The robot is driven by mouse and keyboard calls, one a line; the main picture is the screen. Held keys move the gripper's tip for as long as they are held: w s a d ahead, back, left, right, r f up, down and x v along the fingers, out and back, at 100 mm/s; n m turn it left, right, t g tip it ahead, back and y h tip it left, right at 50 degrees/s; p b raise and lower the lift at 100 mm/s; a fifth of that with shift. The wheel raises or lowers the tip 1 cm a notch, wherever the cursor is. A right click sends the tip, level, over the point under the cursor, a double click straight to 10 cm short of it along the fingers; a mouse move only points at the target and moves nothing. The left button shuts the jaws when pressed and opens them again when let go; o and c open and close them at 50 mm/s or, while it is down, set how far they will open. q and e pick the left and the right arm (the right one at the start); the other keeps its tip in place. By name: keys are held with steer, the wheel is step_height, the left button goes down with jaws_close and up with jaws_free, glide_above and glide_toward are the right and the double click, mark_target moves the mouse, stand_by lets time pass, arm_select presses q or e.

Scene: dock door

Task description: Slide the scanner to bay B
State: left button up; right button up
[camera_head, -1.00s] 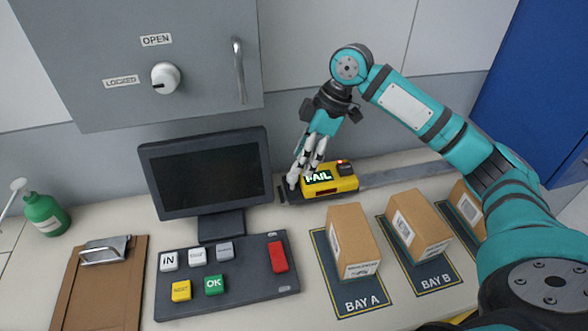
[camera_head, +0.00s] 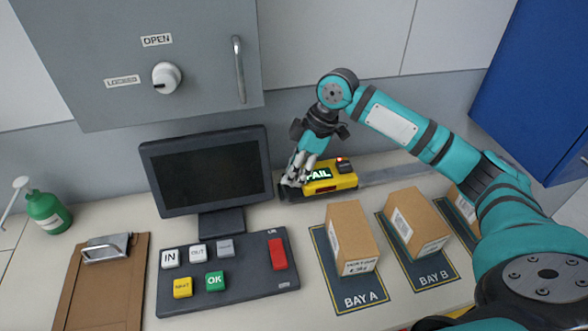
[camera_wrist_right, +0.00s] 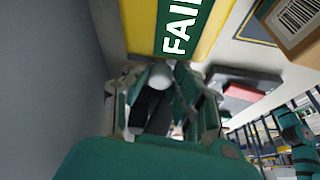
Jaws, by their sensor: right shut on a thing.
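The yellow scanner (camera_head: 345,181) sits on a grey rail (camera_head: 395,172) behind the bays, at the rail's left end, and its green display reads FAIL. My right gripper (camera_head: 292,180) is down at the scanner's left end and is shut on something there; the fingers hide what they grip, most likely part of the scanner. In the right wrist view the scanner (camera_wrist_right: 208,28) lies just beyond the fingers (camera_wrist_right: 160,100). Bay B (camera_head: 436,279) is the middle dark mat, with a cardboard box (camera_head: 417,222) on it. My left gripper is not in view.
Bay A (camera_head: 363,302) holds another box (camera_head: 351,238), and a third box stands at the right, partly behind my arm. A monitor (camera_head: 207,170), a button panel (camera_head: 228,291), a clipboard (camera_head: 103,290) and a green bottle (camera_head: 47,212) stand to the left. The rail right of the scanner is clear.

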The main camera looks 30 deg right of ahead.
jaws_close()
steer(key=shift+s+d+r, duration=0.1)
steer(key=shift+d, duration=0.25)
steer(key=s+d+p, duration=0.1)
steer(key=d, duration=0.4)
steer(key=s+d+p, duration=0.1)
steer(key=d, duration=0.4)
steer(key=s+d+p, duration=0.1)
steer(key=d+p, duration=0.1)
steer(key=d, duration=0.3)
steer(key=shift+s, duration=0.4)
steer(key=shift+a, duration=0.1)
steer(key=o, duration=0.9)
jaws_free()
